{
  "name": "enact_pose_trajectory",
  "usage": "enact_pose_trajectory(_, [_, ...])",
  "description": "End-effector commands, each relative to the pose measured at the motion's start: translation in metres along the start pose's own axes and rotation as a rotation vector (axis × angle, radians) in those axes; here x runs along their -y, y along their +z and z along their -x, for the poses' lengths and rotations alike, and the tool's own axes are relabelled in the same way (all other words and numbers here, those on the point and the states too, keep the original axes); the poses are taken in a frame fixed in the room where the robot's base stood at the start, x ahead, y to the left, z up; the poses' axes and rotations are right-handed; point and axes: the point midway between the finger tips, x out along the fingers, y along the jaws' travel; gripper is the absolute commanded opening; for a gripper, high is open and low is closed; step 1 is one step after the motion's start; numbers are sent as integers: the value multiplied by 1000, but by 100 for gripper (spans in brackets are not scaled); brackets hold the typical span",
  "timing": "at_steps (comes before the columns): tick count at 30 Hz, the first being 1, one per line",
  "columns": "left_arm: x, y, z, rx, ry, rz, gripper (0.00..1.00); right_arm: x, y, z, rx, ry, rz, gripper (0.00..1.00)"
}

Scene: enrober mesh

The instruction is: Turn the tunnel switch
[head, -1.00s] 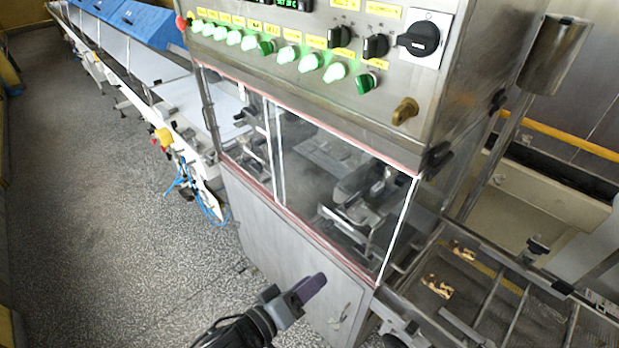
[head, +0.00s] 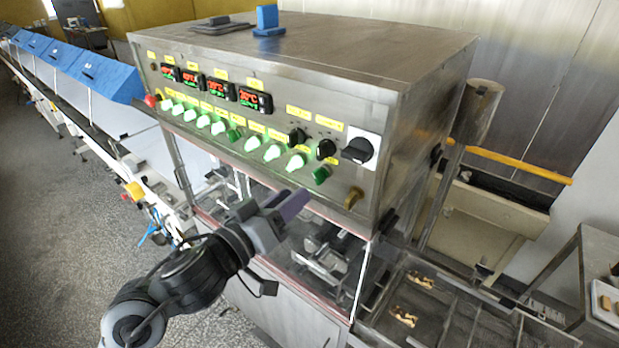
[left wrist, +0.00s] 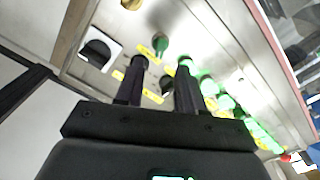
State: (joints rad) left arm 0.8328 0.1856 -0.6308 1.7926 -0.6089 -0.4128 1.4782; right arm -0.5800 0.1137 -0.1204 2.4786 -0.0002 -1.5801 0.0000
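The control panel (head: 225,128) on the steel cabinet carries a row of switches with yellow labels, too small to read, so I cannot tell which is the tunnel switch. Several lit green knobs (head: 273,152) run along it, then an unlit green knob (head: 321,174), two black knobs (head: 327,149) and a large black rotary switch (head: 358,150) on a white plate. My left gripper (head: 292,201) is in front of and below the panel, apart from it. In the left wrist view its two fingers (left wrist: 161,63) are spread and empty, pointing toward the panel. My right gripper is out of view.
A brass knob (head: 353,197) juts from the panel's lower right. Clear guard windows (head: 300,240) lie below the panel. A mesh conveyor (head: 440,315) with brown pieces stands at lower right. A blue-covered line (head: 95,72) runs off to the left.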

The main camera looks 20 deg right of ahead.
Motion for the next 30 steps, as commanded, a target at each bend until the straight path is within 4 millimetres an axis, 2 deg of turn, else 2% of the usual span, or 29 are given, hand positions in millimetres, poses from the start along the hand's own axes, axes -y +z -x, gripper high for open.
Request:
enact_pose_trajectory(6, [-2, -2, -35, 1, 0, 1, 38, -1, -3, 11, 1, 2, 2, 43])
enact_pose_trajectory(12, [-1, -1, -55, 1, 0, 1, 38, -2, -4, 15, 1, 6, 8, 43])
enact_pose_trajectory(25, [0, 0, -63, 0, 0, -1, 38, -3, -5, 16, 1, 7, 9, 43])
enact_pose_trajectory(30, [0, 0, -62, 0, 0, -1, 14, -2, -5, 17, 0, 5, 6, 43])
